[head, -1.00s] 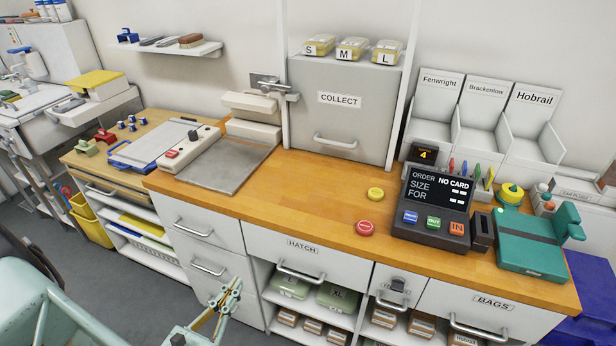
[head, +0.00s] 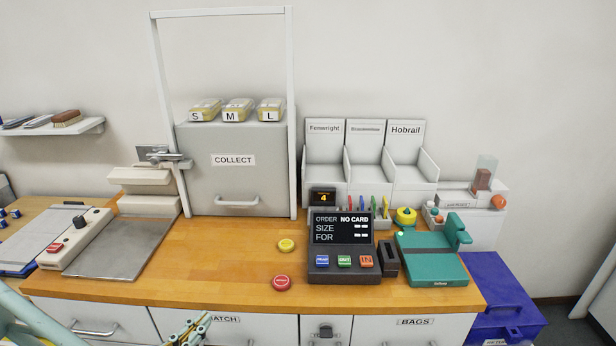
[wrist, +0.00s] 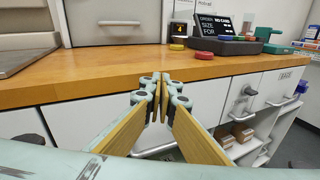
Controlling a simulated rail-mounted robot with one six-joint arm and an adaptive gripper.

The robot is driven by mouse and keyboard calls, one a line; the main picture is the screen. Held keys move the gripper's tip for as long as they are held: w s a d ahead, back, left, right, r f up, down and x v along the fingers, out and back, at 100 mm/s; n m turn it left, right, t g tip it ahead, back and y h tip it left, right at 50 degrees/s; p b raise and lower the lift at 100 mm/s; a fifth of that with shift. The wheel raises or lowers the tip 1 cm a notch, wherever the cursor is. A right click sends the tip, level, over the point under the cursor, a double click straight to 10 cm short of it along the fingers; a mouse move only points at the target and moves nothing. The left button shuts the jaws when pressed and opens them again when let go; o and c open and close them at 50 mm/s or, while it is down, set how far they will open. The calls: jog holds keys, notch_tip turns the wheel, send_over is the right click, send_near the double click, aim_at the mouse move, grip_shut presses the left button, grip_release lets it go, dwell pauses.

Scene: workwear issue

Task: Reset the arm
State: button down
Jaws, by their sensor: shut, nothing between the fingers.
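My gripper (head: 190,330) shows at the bottom edge of the head view, in front of the counter drawers. In the wrist view my gripper (wrist: 158,82) is shut, its fingertips together with nothing between them. It is in front of the wooden counter (wrist: 100,82) and apart from it. Part of my pale green arm shows at the lower left of the head view.
On the counter (head: 220,270) are a red button (head: 282,283), a yellow button (head: 286,245), an order terminal (head: 340,262) and a green device (head: 430,262). A COLLECT hatch (head: 235,180) stands behind. A blue bin (head: 505,300) is at the right. The counter's middle is clear.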

jog(key=w+d+r+m+g+h, duration=0.2)
jog(key=w+d+r+m+g, duration=0.2)
jog(key=d+r, duration=0.5)
jog(key=w+d+r+m+g+h, duration=0.3)
jog(key=d+r+m+g, duration=0.15)
jog(key=d, duration=0.75)
jog(key=s+d+r+m+g+y+p, duration=0.1)
jog(key=d+r+m+g+y, duration=0.2)
jog(key=d, duration=0.4)
jog(key=s+d+r+m+g, duration=0.1)
jog(key=d+r+m+g, duration=0.15)
jog(key=d+r, duration=0.4)
jog(key=s+d+r+m+g+y+p, duration=0.15)
jog(key=d+m, duration=0.25)
jog(key=d, duration=0.4)
jog(key=s+d+r+m+y, duration=0.4)
jog(key=s+d+r+m, duration=0.1)
jog(key=s+d+r, duration=0.15)
jog(key=s+r+m+t+y+b, duration=0.1)
jog(key=s+m+t, duration=0.1)
jog(key=s, duration=0.8)
jog(key=s+a+r+m+t+y+b, duration=0.1)
jog(key=s+m, duration=0.4)
jog(key=s, duration=0.5)
jog(key=shift+r+t+y+b, duration=0.45)
jog(key=shift+r+y+b, duration=0.1)
jog(key=shift+y, duration=0.2)
jog(key=shift+a, duration=0.1)
